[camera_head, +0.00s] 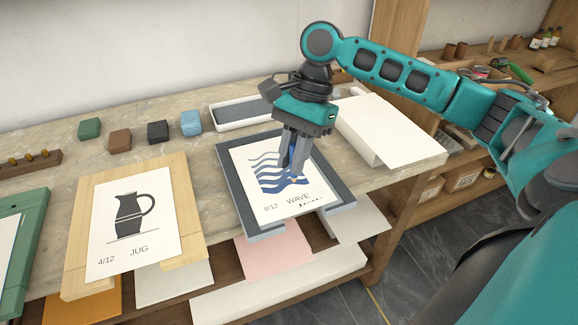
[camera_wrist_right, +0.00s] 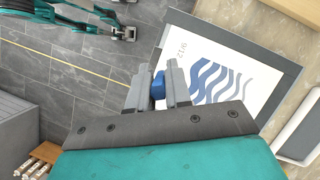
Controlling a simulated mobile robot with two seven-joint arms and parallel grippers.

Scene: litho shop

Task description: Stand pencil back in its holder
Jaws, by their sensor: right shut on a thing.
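My right gripper (camera_head: 294,172) is above the WAVE print, its fingers pointing down. In the right wrist view its two fingers (camera_wrist_right: 159,90) are shut on a short blue piece (camera_wrist_right: 158,84), which looks like the pencil seen nearly end-on. Most of its length is hidden by the fingers, and I cannot tell its tilt. A teal and grey arm part at the top left of the wrist view, apparently my left gripper (camera_wrist_right: 117,35), is too small to read. I cannot pick out the pencil's holder with certainty.
The WAVE print (camera_head: 272,190) lies in a grey frame (camera_head: 230,185). The JUG print (camera_head: 135,215) is on a wooden board to its left. Several coloured blocks (camera_head: 158,132), a grey tray (camera_head: 240,112) and a white stack (camera_head: 385,130) line the back. A wooden rack (camera_head: 30,163) stands far left.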

